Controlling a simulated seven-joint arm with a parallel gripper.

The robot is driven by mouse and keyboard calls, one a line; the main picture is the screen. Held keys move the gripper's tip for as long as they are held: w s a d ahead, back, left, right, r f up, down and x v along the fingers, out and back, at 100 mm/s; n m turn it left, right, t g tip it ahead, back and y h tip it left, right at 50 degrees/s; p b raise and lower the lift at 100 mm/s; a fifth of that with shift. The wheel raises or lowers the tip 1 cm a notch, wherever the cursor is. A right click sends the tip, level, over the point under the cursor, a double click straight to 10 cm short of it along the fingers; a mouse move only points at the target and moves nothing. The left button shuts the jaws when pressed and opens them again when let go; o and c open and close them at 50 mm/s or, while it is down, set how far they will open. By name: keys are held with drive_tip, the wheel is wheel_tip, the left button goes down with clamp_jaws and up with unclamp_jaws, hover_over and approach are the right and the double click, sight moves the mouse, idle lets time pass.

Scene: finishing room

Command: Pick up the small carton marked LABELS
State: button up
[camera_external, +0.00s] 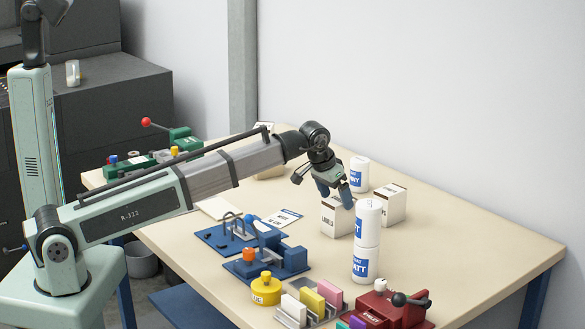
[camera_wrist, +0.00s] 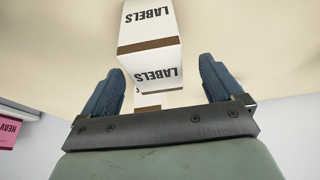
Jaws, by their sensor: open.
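A small white carton marked LABELS (camera_external: 336,218) stands upright on the table in the external view. My gripper (camera_external: 335,191) is just above it, with its blue fingers pointing down and covering part of its top. In the wrist view, white faces marked LABELS (camera_wrist: 150,64) with brown bands appear upside down between and beyond my fingers (camera_wrist: 160,85). The fingers are spread apart and nothing is gripped. I cannot tell whether a finger touches the carton. Another white carton (camera_external: 393,204) with brown bands stands to the right, its lettering unreadable.
Two stacked white rolls (camera_external: 367,242) stand close in front of the cartons, and another white roll (camera_external: 359,174) stands behind. Blue fixtures (camera_external: 270,262), a yellow pot (camera_external: 266,290) and a red device (camera_external: 395,311) fill the near side. The table's right part is clear.

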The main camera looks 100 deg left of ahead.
sight(341, 210)
drive_tip(key=shift+d+x, duration=0.15)
drive_tip(key=shift+x, duration=1.3)
drive_tip(key=shift+d+x, duration=0.15)
drive_tip(key=shift+x, duration=1.25)
drive_tip(key=shift+w, duration=0.1)
drive_tip(key=shift+c, duration=0.3)
drive_tip(key=c, duration=1.1)
drive_tip(key=shift+r, duration=0.1)
drive_tip(key=shift+c, duration=0.2)
